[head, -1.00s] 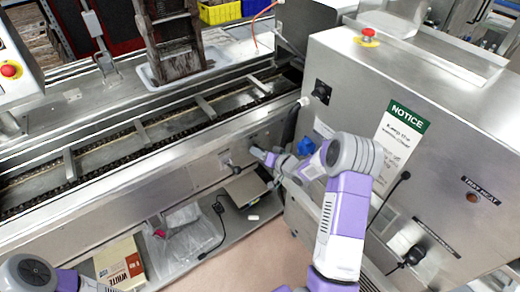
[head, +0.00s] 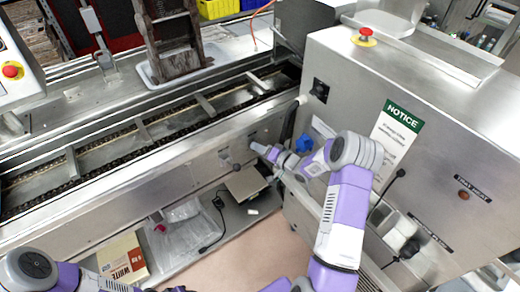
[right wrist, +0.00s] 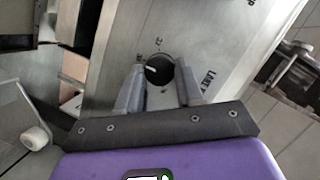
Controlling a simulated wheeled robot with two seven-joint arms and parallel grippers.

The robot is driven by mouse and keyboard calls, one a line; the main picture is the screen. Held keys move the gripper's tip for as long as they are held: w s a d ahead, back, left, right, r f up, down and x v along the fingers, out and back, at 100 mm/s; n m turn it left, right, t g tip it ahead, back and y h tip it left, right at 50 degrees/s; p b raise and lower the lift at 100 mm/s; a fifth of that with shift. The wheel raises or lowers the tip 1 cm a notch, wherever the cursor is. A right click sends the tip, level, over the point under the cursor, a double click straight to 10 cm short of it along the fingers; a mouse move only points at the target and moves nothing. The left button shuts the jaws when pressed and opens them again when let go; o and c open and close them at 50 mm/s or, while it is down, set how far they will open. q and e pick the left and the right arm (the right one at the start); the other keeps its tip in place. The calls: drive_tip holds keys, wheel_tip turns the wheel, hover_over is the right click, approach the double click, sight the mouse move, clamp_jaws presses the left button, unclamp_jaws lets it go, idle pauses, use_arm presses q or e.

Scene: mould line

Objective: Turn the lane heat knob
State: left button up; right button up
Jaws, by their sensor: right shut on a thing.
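The lane heat knob (right wrist: 158,69) is a round black dial with a white pointer line, on a bare metal panel with printed marks and partly readable lettering. In the right wrist view the two fingers of my right gripper (right wrist: 160,79) stand on either side of it, shut on it. In the head view my right gripper (head: 261,149) reaches the front panel of the conveyor (head: 190,157) and hides the knob. The pointer aims to the left in the right wrist view. My left arm's links show at the lower left of the head view; its gripper is out of view.
A grey cabinet with a NOTICE sign (head: 398,131) stands close to the right of my right arm. It carries a red button (head: 365,34) and a black switch (head: 320,90). A low shelf under the conveyor holds a plastic bag (head: 183,232) and a WHITE-labelled box (head: 122,259).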

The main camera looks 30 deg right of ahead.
drive_tip(key=shift+f, duration=0.1)
drive_tip(key=o, duration=1)
drive_tip(key=shift+o, duration=0.2)
drive_tip(key=v, duration=0.7)
drive_tip(key=shift+s+p, duration=0.3)
drive_tip(key=shift+p, duration=0.1)
